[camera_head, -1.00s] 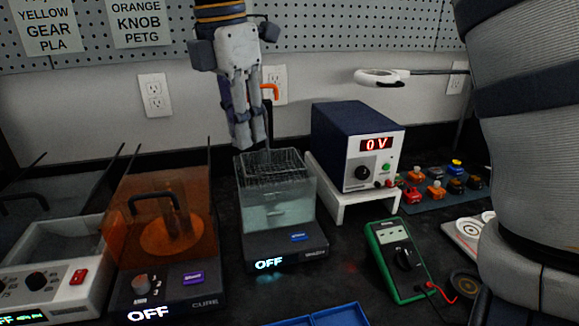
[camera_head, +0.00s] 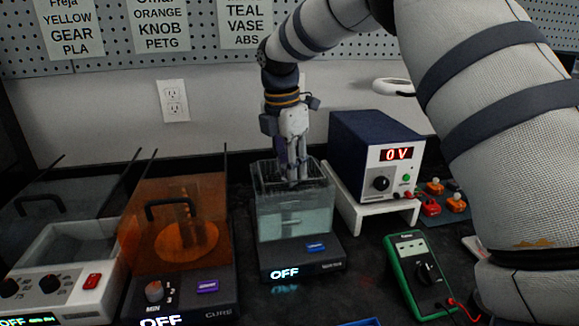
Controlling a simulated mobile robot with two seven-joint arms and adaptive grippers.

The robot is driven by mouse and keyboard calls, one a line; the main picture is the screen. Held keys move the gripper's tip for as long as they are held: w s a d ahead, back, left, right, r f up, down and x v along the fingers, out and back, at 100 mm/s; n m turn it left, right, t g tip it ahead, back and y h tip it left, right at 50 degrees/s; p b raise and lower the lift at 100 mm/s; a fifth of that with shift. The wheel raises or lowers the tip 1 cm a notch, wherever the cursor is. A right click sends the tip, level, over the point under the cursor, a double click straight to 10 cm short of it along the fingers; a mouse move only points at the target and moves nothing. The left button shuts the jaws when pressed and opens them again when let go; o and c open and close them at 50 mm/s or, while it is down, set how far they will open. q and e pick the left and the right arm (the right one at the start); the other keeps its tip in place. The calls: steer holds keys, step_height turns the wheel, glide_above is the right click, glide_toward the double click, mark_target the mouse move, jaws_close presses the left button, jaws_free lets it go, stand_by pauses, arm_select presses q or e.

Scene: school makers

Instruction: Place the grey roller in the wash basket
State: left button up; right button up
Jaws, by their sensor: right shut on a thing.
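The wash basket (camera_head: 268,179) is a dark wire mesh basket set in the top of a clear tank (camera_head: 290,222) of liquid. My right gripper (camera_head: 294,180) points down, with its fingertips at the basket's opening. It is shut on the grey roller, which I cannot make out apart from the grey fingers. Whether the roller touches the basket floor is hidden. My left gripper is not in view.
The tank's base reads OFF. The orange curing box (camera_head: 178,225) stands left of it, and a power supply (camera_head: 375,155) on a white stand (camera_head: 372,207) right of it. A green multimeter (camera_head: 418,275) lies front right. My right arm covers the right side.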

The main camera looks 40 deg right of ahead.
mark_target(284, 168)
steer(key=shift+f, duration=0.1)
steer(key=o, duration=0.6)
steer(key=shift+f, duration=0.1)
steer(key=r, duration=0.4)
steer(key=a+r, duration=0.1)
steer(key=r, duration=0.7)
steer(key=shift+a+r+b, duration=0.15)
steer(key=shift+a+b, duration=0.1)
steer(key=shift+b, duration=0.05)
